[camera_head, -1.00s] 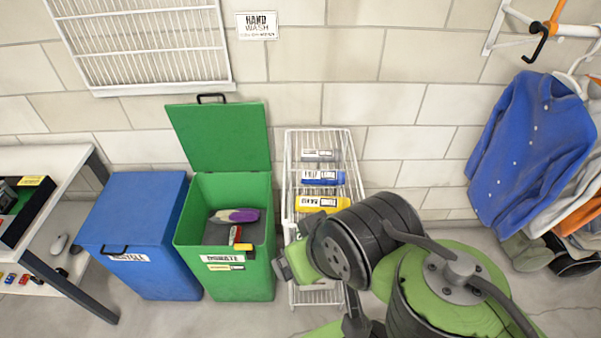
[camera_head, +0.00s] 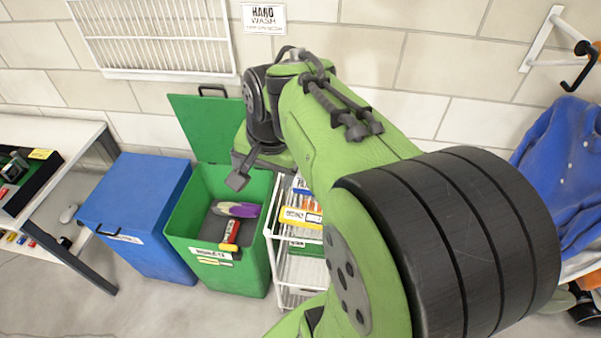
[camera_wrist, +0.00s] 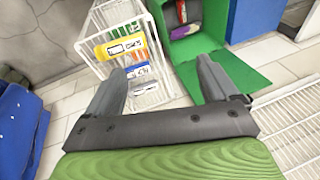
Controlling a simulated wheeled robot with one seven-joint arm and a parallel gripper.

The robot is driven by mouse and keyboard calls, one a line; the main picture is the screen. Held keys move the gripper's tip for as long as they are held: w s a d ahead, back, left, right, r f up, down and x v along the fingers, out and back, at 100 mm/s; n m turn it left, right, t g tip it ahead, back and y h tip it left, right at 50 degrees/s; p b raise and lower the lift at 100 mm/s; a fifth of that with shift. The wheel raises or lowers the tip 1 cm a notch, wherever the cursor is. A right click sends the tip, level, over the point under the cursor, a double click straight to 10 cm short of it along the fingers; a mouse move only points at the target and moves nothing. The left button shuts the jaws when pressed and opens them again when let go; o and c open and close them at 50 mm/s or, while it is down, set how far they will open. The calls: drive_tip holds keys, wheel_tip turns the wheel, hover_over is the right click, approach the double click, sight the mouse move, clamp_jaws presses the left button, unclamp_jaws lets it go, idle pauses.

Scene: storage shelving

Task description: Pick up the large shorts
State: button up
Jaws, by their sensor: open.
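I cannot clearly make out the large shorts in either view. A white wire rack (camera_head: 273,240) holds a labelled yellow item (camera_head: 300,216) and a labelled blue item (camera_head: 302,186); their labels are too small to read. The rack also shows in the wrist view (camera_wrist: 88,52), with the yellow item (camera_wrist: 120,47) and the blue item (camera_wrist: 138,71) on it. My gripper (camera_wrist: 162,64) is open and empty, its fingers spread in front of the rack and the green bin. In the head view my gripper (camera_head: 245,172) is above the green bin, and my arm hides part of the rack.
The open green bin (camera_head: 215,270) holds a purple-and-grey item (camera_head: 236,209) and a red item (camera_head: 232,231). A closed blue bin (camera_head: 135,200) stands left of it, beside a white table (camera_head: 60,134). Blue clothing (camera_head: 565,150) hangs at the right, with orange cloth below.

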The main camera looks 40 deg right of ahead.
drive_tip(key=w+d+f+m+y, duration=0.1)
drive_tip(key=w+d+f+m, duration=0.25)
drive_tip(key=d, duration=0.25)
drive_tip(key=w+d+f+m, duration=0.2)
drive_tip(key=d+m, duration=0.3)
drive_tip(key=d, duration=0.2)
drive_tip(key=s+d+f+m+y, duration=0.1)
drive_tip(key=d+f+m, duration=0.3)
drive_tip(key=d, duration=0.3)
drive_tip(key=s+d+f+m+y, duration=0.1)
drive_tip(key=s+d+f+m, duration=0.1)
drive_tip(key=d+f+m, duration=0.35)
drive_tip(key=x, duration=0.3)
drive_tip(key=b+x, duration=0.1)
drive_tip(key=x, duration=0.2)
drive_tip(key=d+b+x, duration=0.1)
drive_tip(key=x, duration=0.2)
drive_tip(key=shift+w+a+f, duration=0.1)
drive_tip(key=shift+w+f, duration=0.1)
drive_tip(key=shift+f, duration=0.25)
drive_tip(key=b+x, duration=0.1)
drive_tip(key=x, duration=0.4)
drive_tip(key=shift+f, duration=0.2)
drive_tip(key=shift+r, duration=0.15)
drive_tip(key=shift+c, duration=1.3)
drive_tip(key=c, duration=1)
